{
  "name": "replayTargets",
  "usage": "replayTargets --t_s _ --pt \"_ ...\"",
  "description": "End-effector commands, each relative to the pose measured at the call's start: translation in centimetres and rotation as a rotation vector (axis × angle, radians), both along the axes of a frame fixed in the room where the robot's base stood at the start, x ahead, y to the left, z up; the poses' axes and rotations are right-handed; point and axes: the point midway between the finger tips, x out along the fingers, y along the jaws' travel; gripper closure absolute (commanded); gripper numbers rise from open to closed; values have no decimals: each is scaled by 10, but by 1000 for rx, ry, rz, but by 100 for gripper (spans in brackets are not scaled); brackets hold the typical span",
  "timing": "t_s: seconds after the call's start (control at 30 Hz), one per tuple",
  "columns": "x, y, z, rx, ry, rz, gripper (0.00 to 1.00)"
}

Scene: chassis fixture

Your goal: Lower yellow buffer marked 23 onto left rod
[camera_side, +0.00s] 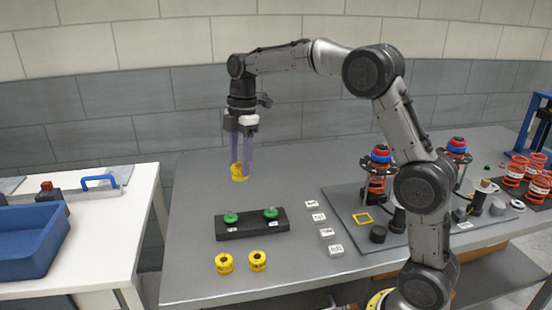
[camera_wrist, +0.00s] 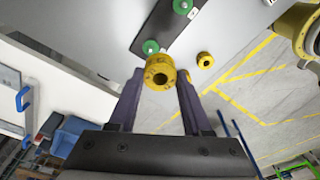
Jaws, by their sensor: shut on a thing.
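My gripper (camera_side: 240,160) has two long purple fingers pointing down. It is shut on a yellow ring-shaped buffer (camera_side: 239,178), held in the air above the black base block (camera_side: 252,227). The held buffer also shows between the fingers in the wrist view (camera_wrist: 160,77), its centre hole visible; I cannot read its number. The left rod (camera_side: 231,210) stands at a green disc (camera_side: 231,218) on the block. A second green disc (camera_side: 270,213) sits at the right rod. In the wrist view, the held buffer is close to one green disc (camera_wrist: 151,46) in the picture, with a clear height gap in the side view.
Two yellow buffers (camera_side: 224,264) (camera_side: 258,261) stand on the grey table in front of the block. Several white labelled tiles (camera_side: 326,233) lie right of it. A dark plate with red and blue spring assemblies (camera_side: 376,175) is further right. A blue bin (camera_side: 30,240) is on the white left table.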

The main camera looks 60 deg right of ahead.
Motion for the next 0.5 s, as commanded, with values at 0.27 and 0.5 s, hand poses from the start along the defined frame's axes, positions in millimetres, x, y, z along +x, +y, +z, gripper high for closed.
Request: replayTargets --t_s 0.27,0.5 --pt "26 17 -49 0 1 43 100" --pt "26 20 -65 0 1 51 100"
